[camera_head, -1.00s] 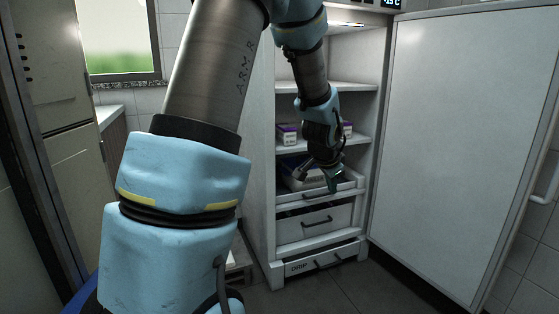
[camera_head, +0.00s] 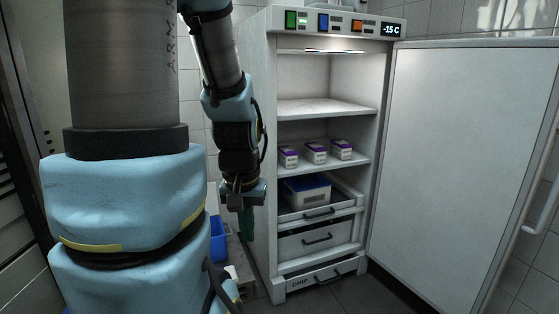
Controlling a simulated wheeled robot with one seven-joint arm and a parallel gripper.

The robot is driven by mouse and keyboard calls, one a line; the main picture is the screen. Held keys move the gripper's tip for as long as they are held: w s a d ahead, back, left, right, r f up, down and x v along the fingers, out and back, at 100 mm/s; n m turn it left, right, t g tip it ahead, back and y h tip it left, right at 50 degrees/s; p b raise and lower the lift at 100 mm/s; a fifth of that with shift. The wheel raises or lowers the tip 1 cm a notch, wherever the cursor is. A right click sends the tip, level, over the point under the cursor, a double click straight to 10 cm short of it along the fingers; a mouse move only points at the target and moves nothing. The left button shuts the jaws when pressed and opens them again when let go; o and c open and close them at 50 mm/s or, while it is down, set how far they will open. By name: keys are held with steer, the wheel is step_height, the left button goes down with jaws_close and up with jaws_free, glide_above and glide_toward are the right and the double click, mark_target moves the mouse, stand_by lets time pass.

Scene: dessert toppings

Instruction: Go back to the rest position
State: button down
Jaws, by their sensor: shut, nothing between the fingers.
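My gripper (camera_head: 246,222) hangs pointing down at the left of the open fridge (camera_head: 257,150), in front of its left side wall. It is shut and holds nothing. My arm runs down from the top of the view, and its large near links fill the left part. The fridge's inside is in clear view, with the gripper outside it.
The fridge door (camera_head: 465,170) stands wide open on the right. Small white-and-purple boxes (camera_head: 316,153) stand on a shelf. A tub with a blue lid (camera_head: 307,190) sits in a pulled-out drawer below. A blue bin (camera_head: 217,240) is behind my arm. Floor shows in front.

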step_height(320, 180, up, 15)
steer(key=p, duration=1.2)
steer(key=shift+f, duration=0.15)
stand_by(1.1)
